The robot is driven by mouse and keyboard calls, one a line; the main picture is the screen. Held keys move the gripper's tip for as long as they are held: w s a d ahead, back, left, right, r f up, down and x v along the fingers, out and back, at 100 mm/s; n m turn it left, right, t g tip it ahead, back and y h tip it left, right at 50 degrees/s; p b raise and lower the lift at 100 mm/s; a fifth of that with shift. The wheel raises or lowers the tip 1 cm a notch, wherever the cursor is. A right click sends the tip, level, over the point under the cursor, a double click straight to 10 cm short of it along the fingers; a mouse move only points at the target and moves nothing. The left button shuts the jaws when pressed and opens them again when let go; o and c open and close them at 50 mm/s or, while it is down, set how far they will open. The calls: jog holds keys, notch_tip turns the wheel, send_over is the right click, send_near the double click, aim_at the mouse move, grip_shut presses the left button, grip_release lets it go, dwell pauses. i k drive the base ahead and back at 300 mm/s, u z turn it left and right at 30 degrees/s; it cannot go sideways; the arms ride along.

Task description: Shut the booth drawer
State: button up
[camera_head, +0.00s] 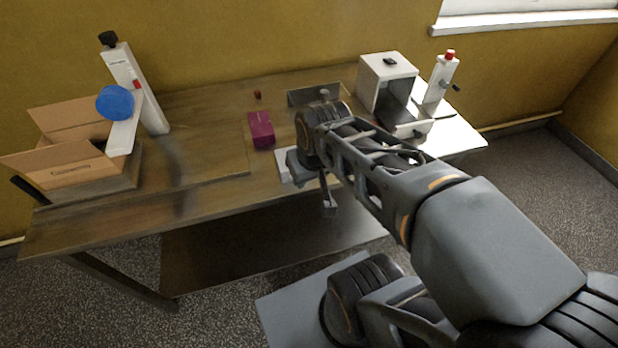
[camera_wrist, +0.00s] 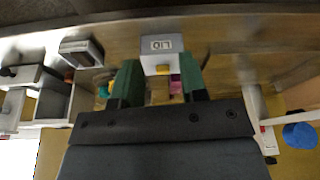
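The booth (camera_head: 388,72) is a white box with an open front at the right back of the table. Its drawer (camera_head: 412,131) appears as a low white piece with a dark handle, sticking out at the front. The booth and what looks like the drawer (camera_wrist: 92,52) lie at the left of the wrist view. My gripper (camera_wrist: 158,82) has two green fingers, spread apart with nothing clearly held. A white block with a label (camera_wrist: 162,46) shows between and beyond them.
A magenta box (camera_head: 261,131) and a small red piece (camera_head: 257,95) stand mid-table. A white stand with a red knob (camera_head: 440,77) is right of the booth. An open cardboard box (camera_head: 68,165) and a white stand with a blue disc (camera_head: 115,102) are at the left.

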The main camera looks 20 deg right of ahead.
aim_at(400, 122)
jog(key=z, duration=1.5)
